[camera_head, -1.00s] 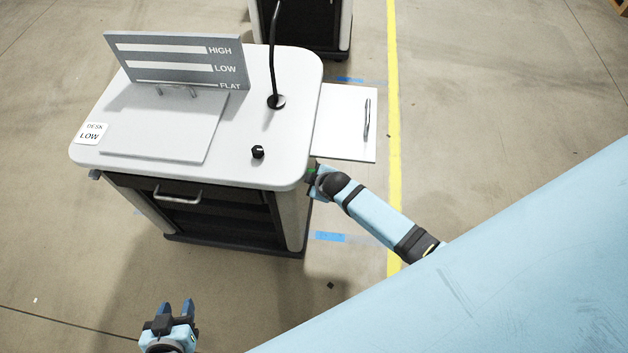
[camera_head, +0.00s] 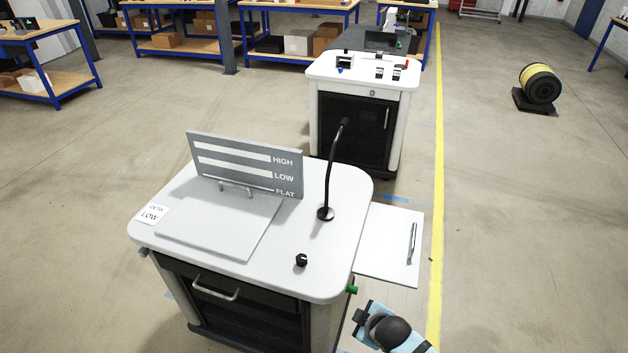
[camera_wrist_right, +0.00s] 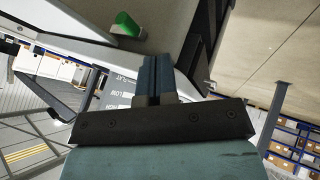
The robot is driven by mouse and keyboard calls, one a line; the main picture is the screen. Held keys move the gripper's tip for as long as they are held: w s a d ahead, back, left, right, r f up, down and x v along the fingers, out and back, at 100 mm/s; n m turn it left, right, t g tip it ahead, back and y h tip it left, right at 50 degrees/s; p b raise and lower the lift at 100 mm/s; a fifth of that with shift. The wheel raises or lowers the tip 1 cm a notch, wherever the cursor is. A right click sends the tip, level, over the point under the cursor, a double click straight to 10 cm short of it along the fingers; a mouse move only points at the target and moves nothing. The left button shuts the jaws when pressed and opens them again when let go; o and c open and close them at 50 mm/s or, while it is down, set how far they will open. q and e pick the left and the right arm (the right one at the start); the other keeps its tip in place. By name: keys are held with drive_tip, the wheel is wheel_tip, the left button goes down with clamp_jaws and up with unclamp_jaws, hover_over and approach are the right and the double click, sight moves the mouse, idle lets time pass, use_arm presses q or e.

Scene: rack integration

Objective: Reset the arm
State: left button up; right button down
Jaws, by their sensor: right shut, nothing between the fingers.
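My right arm shows at the lower right of the head view, with the right gripper (camera_head: 360,325) close to the right side of the white cart (camera_head: 190,247). In the right wrist view the gripper's blue fingers (camera_wrist_right: 155,78) are shut together with nothing between them. A green knob (camera_wrist_right: 127,25) is just beyond the fingertips, apart from them. It also shows on the cart's right edge in the head view (camera_head: 352,289). My left gripper is out of the head view.
The cart carries a sign panel (camera_head: 245,165), a tilted board (camera_head: 220,225), a black gooseneck (camera_head: 328,175) and a black knob (camera_head: 301,260). A side shelf (camera_head: 385,245) holds a pen (camera_head: 412,242). A second cart (camera_head: 365,80) stands behind. Floor right of the yellow line is mostly clear.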

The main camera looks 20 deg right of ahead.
drive_tip(key=shift+s, duration=0.1)
drive_tip(key=s+a+r+m+t+y, duration=0.1)
drive_tip(key=s+a+r+m, duration=0.1)
drive_tip(key=s, duration=0.4)
drive_tip(key=s+a+r+m+t+y+p, duration=0.1)
drive_tip(key=s+a+r+m+t, duration=0.1)
drive_tip(key=s+r+m, duration=0.2)
drive_tip(key=s, duration=0.3)
drive_tip(key=shift+s+a+m+y, duration=0.2)
drive_tip(key=shift+m+y, duration=0.1)
drive_tip(key=shift+m, duration=0.1)
